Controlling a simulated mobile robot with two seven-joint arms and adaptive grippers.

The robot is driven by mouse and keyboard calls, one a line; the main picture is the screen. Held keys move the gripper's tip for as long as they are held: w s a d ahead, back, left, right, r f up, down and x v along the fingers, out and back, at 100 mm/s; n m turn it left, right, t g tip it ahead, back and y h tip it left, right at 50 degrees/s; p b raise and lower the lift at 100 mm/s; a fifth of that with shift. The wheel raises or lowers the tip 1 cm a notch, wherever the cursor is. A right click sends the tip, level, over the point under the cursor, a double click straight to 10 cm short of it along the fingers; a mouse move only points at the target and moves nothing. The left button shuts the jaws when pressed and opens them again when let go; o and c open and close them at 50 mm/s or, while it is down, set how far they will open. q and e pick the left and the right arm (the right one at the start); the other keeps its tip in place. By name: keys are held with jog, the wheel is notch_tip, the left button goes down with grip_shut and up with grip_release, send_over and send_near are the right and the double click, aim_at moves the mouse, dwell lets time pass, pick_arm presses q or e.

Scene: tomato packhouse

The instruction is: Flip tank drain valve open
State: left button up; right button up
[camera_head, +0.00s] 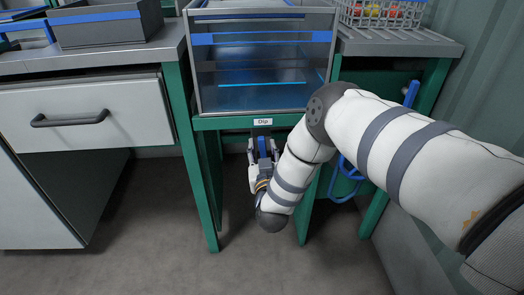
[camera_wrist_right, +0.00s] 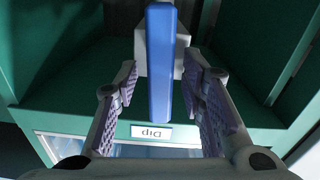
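The clear dip tank (camera_head: 285,101) stands on a green frame and holds bluish water. Below its "Dip" label (camera_head: 263,122) is the drain valve's blue lever (camera_head: 264,145). In the right wrist view the lever (camera_wrist_right: 159,65) is a long blue bar in front of a pale valve body (camera_wrist_right: 183,42). The label (camera_wrist_right: 152,132) looks upside down there. My right gripper (camera_head: 263,152) is open under the tank, with one finger on each side of the lever. In the right wrist view, gaps show between the lever and both fingers. My left gripper is out of view.
Green legs (camera_head: 199,185) flank the space under the tank. A counter with a white drawer (camera_head: 85,115) stands at left. A wire basket (camera_head: 380,18) sits on the right shelf. A blue hose (camera_head: 345,180) hangs at right behind my arm.

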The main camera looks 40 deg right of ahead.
grip_shut()
jog(key=shift+m, duration=0.7)
grip_release()
jog(key=v, duration=1.2)
